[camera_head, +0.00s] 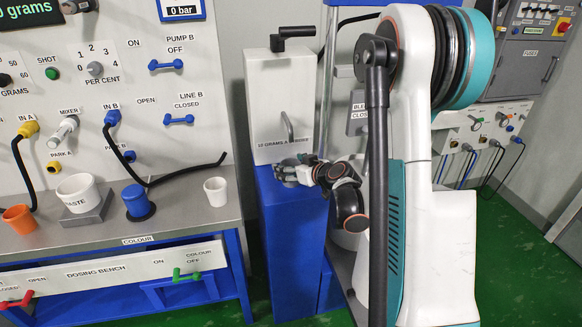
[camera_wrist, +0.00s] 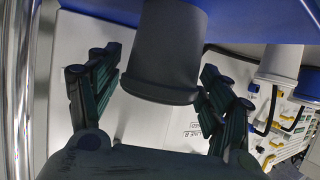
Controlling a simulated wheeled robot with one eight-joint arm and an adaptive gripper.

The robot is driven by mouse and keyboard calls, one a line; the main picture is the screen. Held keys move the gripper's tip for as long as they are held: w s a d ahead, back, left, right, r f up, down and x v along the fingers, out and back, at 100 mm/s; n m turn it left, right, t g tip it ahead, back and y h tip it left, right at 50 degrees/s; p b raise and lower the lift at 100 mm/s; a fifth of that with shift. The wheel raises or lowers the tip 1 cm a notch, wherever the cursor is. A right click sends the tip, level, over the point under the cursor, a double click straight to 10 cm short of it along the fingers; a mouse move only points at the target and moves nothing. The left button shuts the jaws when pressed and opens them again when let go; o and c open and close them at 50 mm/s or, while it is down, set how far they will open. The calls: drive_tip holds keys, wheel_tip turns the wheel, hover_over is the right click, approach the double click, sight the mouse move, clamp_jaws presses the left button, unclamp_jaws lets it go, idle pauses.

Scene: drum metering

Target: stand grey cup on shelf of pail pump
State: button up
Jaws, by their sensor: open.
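The dark grey cup (camera_wrist: 165,45) is large in the wrist view, between the two fingers of my gripper (camera_wrist: 160,75). That view is upside down, and the cup's base end meets the blue surface at the top edge. In the head view the cup (camera_head: 287,172) shows as a small grey patch, mostly hidden by my gripper (camera_head: 300,168), on the blue shelf (camera_head: 268,192) of the white pump (camera_head: 280,95). The cup looks upright. The fingers are spread on both sides of it, with a visible gap at least on the left.
On the dosing bench (camera_head: 188,218) at left stand a white cup (camera_head: 215,191), a blue cup (camera_head: 137,202), a white waste cup (camera_head: 78,192) and an orange cup (camera_head: 18,218). A black hose (camera_head: 185,173) lies there. The pump's front wall rises close behind my gripper.

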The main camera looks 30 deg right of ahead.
drive_tip(key=shift+r, duration=0.2)
drive_tip(key=p+v, duration=0.3)
drive_tip(key=v, duration=0.9)
